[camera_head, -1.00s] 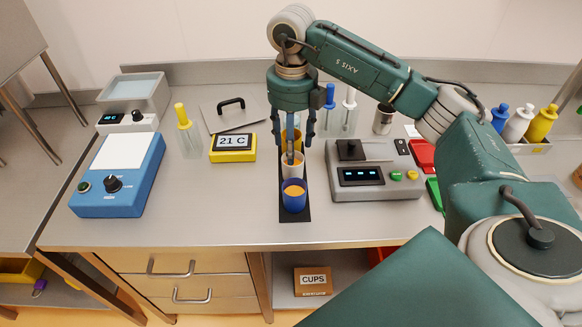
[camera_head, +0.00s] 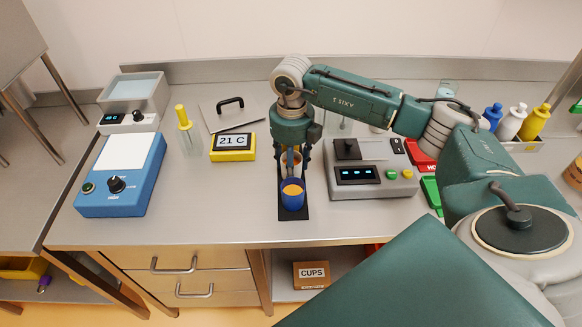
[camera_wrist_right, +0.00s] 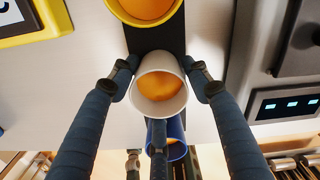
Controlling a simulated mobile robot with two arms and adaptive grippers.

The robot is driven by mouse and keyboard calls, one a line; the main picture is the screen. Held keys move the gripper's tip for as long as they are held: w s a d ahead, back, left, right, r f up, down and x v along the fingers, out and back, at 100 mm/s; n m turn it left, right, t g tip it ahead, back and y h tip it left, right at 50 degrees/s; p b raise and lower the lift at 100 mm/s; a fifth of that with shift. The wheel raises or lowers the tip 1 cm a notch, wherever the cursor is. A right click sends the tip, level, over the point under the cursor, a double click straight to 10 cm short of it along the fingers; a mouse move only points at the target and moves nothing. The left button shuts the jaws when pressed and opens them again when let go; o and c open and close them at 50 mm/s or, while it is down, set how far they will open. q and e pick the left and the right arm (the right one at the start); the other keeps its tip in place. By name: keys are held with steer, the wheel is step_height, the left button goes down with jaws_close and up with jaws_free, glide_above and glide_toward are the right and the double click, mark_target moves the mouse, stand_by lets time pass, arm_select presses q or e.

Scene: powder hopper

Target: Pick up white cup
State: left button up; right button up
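The white cup (camera_wrist_right: 160,85) holds orange powder and stands between the yellow cup (camera_wrist_right: 146,8) and the blue cup (camera_wrist_right: 177,140) on a dark strip (camera_head: 293,214). In the head view the white cup is largely hidden by my right gripper (camera_head: 291,172); the blue cup (camera_head: 292,196) stands in front. My right gripper points down with its fingers spread around the white cup, as the right wrist view (camera_wrist_right: 160,75) shows. The fingertips are close to the cup's sides; firm contact is not clear. My left gripper is not in view.
A grey device with a display (camera_head: 370,170) stands close on the right. A yellow 21 C display (camera_head: 233,147) and a blue device (camera_head: 120,178) stand on the left. The bench front (camera_head: 200,225) is clear. Coloured bottles (camera_head: 515,122) stand at the back right.

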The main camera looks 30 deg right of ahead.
steer(key=c, duration=0.6)
steer(key=shift+r, duration=0.15)
